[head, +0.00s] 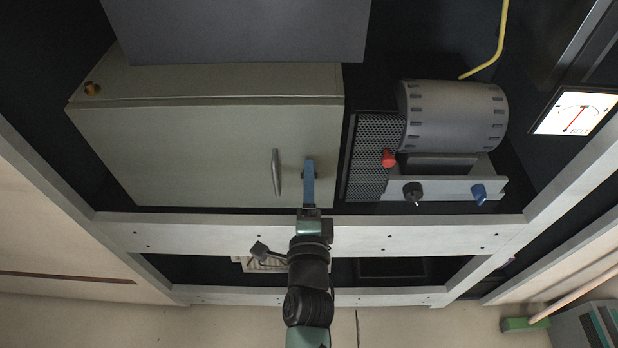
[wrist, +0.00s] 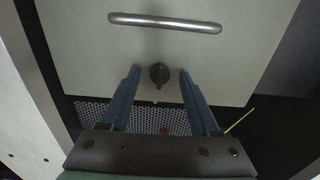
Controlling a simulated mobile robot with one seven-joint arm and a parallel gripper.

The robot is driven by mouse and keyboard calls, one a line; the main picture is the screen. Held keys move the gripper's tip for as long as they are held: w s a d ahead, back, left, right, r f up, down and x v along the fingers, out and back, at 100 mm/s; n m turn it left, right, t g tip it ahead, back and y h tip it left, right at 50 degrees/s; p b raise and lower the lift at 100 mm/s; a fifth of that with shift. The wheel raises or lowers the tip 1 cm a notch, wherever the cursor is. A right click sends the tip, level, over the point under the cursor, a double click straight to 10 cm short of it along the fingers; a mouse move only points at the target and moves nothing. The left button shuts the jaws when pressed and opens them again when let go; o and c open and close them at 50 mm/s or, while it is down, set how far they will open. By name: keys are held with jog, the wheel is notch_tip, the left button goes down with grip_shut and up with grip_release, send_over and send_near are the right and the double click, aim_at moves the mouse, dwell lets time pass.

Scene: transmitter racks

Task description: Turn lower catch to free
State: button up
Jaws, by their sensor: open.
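The lower catch is a small dark round knob with a short tab (wrist: 159,76) on the pale cabinet door. In the wrist view it sits between the fingertips of my gripper (wrist: 160,71). The blue fingers are open, one on each side, with a visible gap to the knob. The tab points towards the gripper's palm in that view. In the head view my gripper (head: 309,168) is at the cabinet door (head: 190,150), just right of the door handle (head: 276,172), and hides the catch. The handle bar also shows in the wrist view (wrist: 165,22), beyond the catch.
A pale rack rail (head: 420,235) crosses close under my wrist. Right of the cabinet are a perforated panel (head: 375,150), a grey ribbed cylinder (head: 455,115), a red knob (head: 388,158), a black knob (head: 413,193) and a blue knob (head: 479,194). A dial meter (head: 577,112) is at far right.

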jog(key=shift+w, duration=0.1)
grip_shut()
dwell(0.3)
jog(key=shift+n, duration=8.9)
